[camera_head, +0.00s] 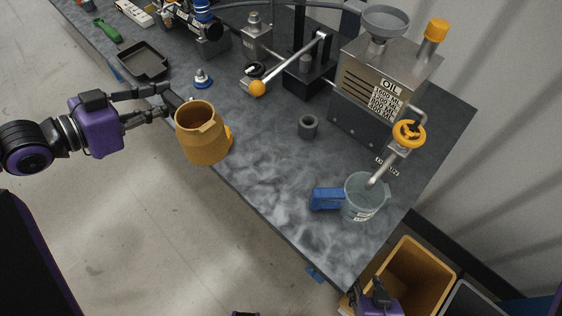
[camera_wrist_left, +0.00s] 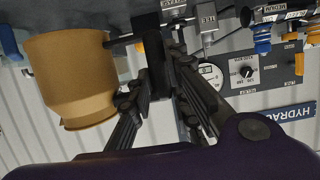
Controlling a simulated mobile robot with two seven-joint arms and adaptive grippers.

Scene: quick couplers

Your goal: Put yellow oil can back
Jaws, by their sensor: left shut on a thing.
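The yellow oil can (camera_head: 201,140) is at the front edge of the grey workbench in the head view, open top up and slightly tilted. My left gripper (camera_head: 165,101) is to its left, with its fingers closed at the can's side. In the left wrist view, the can (camera_wrist_left: 72,75) is left of the left gripper (camera_wrist_left: 158,70). A thin dark piece runs from the can to the fingers; the exact grip point is hard to make out. My right gripper (camera_head: 377,293) is partly visible at the bottom edge, and its finger opening is unclear.
The bench front is mostly clear.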

